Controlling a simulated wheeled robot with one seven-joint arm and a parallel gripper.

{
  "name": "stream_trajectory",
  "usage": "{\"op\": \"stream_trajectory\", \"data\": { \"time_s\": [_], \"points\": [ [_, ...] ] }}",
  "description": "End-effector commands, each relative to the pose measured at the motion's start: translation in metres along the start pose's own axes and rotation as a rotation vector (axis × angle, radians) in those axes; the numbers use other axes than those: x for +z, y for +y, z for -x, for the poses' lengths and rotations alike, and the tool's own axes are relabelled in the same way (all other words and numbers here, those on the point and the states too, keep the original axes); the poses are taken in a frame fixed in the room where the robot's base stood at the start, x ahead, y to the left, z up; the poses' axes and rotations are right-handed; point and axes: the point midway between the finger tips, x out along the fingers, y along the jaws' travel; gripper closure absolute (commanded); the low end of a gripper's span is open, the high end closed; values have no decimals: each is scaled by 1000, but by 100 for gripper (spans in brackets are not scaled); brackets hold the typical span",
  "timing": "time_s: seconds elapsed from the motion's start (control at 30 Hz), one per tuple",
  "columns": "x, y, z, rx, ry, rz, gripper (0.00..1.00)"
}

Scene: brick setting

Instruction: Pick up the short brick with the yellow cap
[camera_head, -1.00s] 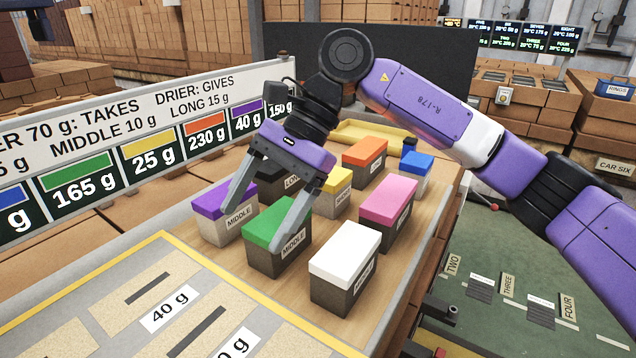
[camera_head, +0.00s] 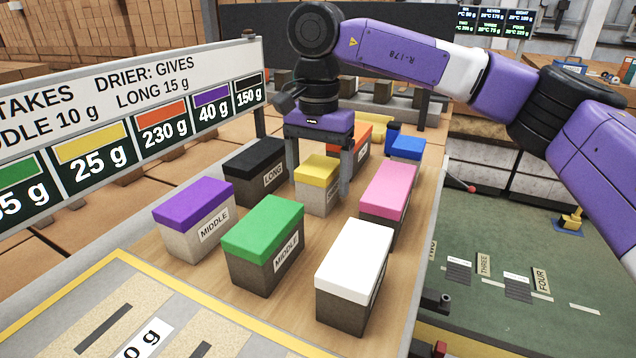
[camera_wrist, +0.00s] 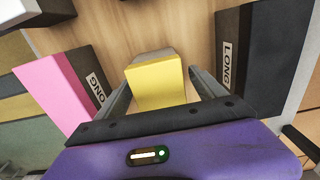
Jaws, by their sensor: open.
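The yellow-capped brick (camera_head: 317,171) is a small grey block on the wooden board, in the middle of the group. Its label is mostly hidden behind a finger in the head view. My gripper (camera_head: 319,181) is open and points down over it, one finger on each side. In the wrist view the yellow cap (camera_wrist: 157,85) lies between my two fingers (camera_wrist: 160,92), with a gap visible on both sides. I cannot tell how far down the fingertips reach along the brick.
A black-capped LONG brick (camera_head: 254,163) stands close on the left and a pink-capped one (camera_head: 388,188) on the right. Purple (camera_head: 193,204), green (camera_head: 262,228) and white (camera_head: 354,261) caps are in front. Orange (camera_head: 351,135) and blue (camera_head: 406,148) caps are behind. A sign (camera_head: 130,105) borders the left.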

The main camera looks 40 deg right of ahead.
Motion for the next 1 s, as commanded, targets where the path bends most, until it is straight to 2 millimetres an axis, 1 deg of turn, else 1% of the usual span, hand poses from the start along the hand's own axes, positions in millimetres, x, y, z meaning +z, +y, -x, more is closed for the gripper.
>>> {"op": "stream_trajectory", "data": {
  "time_s": [0.1,0.2,0.3,0.47,0.5,0.57,0.6,0.67,0.8,0.9,1.0],
  "points": [
    [0,1,-17,0,-4,1,20],
    [0,0,-25,-1,-2,1,20],
    [0,0,-29,-1,-1,1,20],
    [0,0,-29,-2,-1,1,20],
    [0,0,-29,-2,-1,1,24],
    [0,0,-29,-2,-1,1,36],
    [0,0,-29,-2,-1,0,44],
    [0,0,-29,-2,-1,0,55],
    [0,0,-29,-2,-1,0,83],
    [0,0,-29,-2,-2,0,100],
    [0,0,-28,-3,-1,0,100]
  ]
}}
